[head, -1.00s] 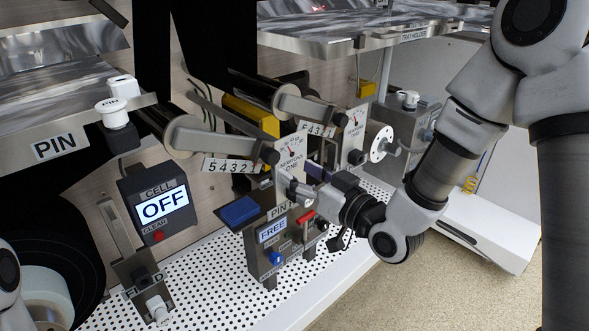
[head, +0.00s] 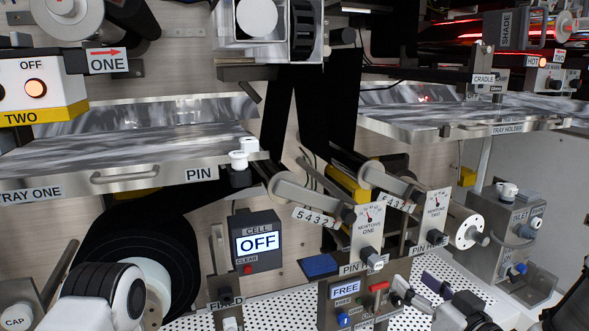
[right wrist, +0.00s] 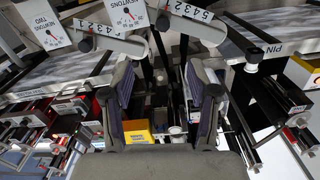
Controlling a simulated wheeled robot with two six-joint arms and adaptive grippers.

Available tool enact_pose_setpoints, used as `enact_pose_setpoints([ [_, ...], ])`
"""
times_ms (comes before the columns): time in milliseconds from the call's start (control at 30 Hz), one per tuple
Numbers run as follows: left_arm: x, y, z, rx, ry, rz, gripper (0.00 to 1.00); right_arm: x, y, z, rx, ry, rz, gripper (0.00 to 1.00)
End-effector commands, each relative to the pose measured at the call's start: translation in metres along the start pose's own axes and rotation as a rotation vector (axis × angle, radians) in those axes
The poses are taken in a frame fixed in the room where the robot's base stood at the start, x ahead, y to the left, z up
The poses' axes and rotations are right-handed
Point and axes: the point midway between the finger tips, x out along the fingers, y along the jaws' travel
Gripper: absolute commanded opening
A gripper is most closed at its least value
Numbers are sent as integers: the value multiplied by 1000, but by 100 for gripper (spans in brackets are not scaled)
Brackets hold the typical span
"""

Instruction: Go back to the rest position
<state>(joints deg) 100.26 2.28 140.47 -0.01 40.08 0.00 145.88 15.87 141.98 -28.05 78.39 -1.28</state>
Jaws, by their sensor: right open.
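My right gripper (head: 418,290) is at the lower right of the head view, in front of the lower panel marked FREE (head: 345,290). In the right wrist view its two dark-padded fingers (right wrist: 160,80) stand wide apart with nothing between them. The rest of my right arm is mostly cut off by the bottom edge of the head view. A white joint of my left arm shows at the lower left, but the left gripper is not in view.
The CELL box (head: 257,265) reads OFF. Steel trays (head: 110,178) jut out at left and right.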

Motion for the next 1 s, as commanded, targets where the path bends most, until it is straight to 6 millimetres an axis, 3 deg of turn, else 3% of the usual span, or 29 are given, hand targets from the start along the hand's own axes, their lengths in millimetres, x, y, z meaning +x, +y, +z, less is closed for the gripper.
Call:
enact_pose_setpoints([
  [33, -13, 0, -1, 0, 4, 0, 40, 0, -2, 1, 4, -29, 1, 59],
  [267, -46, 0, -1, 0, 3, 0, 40, -7, -6, 41, 30, -181, 7, 59],
  [467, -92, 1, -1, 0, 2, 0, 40, -36, -11, 102, 63, -433, 53, 59],
  [567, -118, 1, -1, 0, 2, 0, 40, -68, -15, 143, 82, -621, 94, 59],
  [667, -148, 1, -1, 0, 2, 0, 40, -121, -21, 185, 103, -864, 152, 59],
  [767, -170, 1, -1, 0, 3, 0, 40, -187, -28, 222, 124, -1130, 230, 59],
  [800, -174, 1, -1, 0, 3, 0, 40, -210, -29, 233, 132, -1220, 265, 59],
  [900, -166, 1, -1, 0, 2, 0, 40, -248, -23, 252, 163, -1390, 370, 59],
  [1000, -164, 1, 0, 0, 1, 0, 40, -264, -24, 254, 189, -1464, 408, 59],
])
